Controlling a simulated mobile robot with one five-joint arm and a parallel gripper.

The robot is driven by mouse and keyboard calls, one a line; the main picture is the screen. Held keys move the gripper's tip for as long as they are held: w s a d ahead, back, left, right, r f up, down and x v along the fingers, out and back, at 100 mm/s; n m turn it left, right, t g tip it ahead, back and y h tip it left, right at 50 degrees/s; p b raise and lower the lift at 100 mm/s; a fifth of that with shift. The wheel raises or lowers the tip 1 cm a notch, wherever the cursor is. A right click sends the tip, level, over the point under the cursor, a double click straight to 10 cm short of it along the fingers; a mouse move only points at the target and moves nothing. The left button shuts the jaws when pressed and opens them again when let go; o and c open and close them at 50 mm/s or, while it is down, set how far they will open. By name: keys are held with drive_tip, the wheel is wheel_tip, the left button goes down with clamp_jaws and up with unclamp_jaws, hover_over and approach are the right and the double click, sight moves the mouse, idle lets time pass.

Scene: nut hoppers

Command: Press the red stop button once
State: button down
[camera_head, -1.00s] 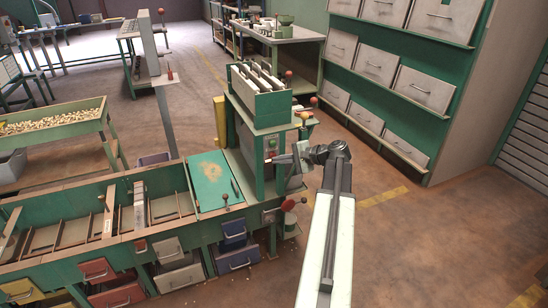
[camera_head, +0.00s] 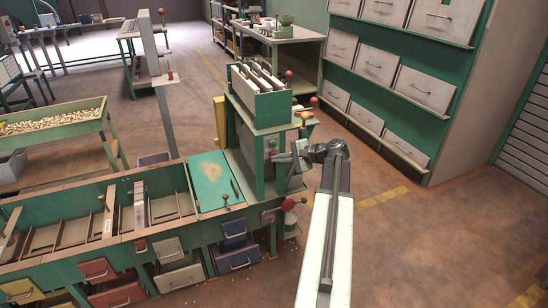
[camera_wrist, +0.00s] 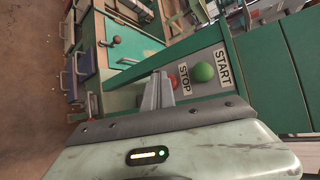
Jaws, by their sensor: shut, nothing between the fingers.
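The red stop button (camera_wrist: 174,82) shows in the wrist view on a grey panel, beside the STOP label and partly hidden behind my fingers. The green start button (camera_wrist: 203,72) sits to its right, beside the START label. My gripper (camera_wrist: 158,82) is shut and empty, with its fingertips just left of the red button in the picture. I cannot tell whether they touch it.
The green machine frame (camera_head: 258,170) has a post close to my gripper. A bench of open bins (camera_head: 75,215) runs off to the left. Ball-topped levers (camera_head: 304,116) stand near my wrist. The floor (camera_head: 400,235) to the right is clear.

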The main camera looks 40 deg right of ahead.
idle(0.3)
drive_tip(key=shift+s+a, duration=0.35)
drive_tip(key=shift+s, duration=0.5)
drive_tip(key=s, duration=0.1)
drive_tip(key=s+a, duration=0.1)
drive_tip(key=s, duration=0.1)
drive_tip(key=s+a, duration=0.1)
drive_tip(key=shift+s, duration=0.3)
drive_tip(key=shift+d, duration=0.1)
idle(0.4)
